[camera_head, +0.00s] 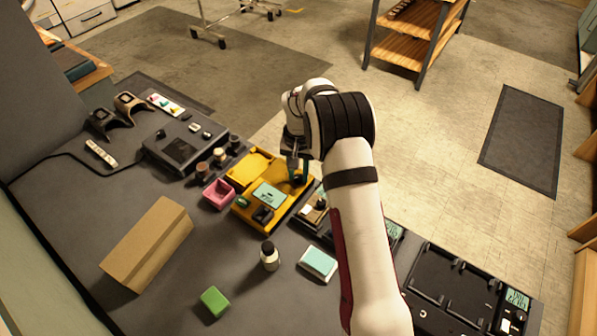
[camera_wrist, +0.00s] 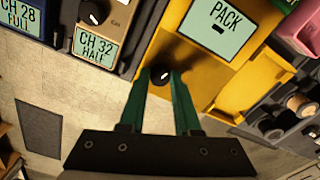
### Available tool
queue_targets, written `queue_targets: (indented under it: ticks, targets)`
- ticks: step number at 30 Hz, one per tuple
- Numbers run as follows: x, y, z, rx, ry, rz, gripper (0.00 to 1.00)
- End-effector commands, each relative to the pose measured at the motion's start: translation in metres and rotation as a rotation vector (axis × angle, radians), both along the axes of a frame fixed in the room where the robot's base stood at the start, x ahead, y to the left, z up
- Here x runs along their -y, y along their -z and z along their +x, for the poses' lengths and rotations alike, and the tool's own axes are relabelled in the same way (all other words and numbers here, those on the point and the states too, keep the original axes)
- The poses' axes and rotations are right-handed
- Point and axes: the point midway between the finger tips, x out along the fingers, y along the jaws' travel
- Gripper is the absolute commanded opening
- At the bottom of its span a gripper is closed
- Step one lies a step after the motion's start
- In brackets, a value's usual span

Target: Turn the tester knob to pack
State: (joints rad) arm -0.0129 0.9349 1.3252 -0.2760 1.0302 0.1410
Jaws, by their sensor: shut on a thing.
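The yellow tester (camera_head: 282,219) stands on the grey bench, left of my arm in the head view. Its black knob (camera_wrist: 161,75) with a white mark shows in the wrist view. My gripper (camera_wrist: 160,74) has its green fingers on both sides of the knob and is shut on it. In the head view my gripper (camera_head: 299,172) reaches down to the tester's far right corner and mostly hides the knob.
A neighbouring unit with its own black knob (camera_wrist: 92,12) and a CH 32 HALF label (camera_wrist: 95,48) stands close by.

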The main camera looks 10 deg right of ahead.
Motion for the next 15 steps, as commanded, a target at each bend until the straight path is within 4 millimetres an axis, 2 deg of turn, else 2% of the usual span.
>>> queue_targets:
  ticks: [6,15]
  targets:
    - [-0.0001,-0.0005,-0.0001,0.000,0.164,0.000,0.00]
    - [-0.0001,-0.0006,-0.0001,0.000,0.320,0.000,0.00]
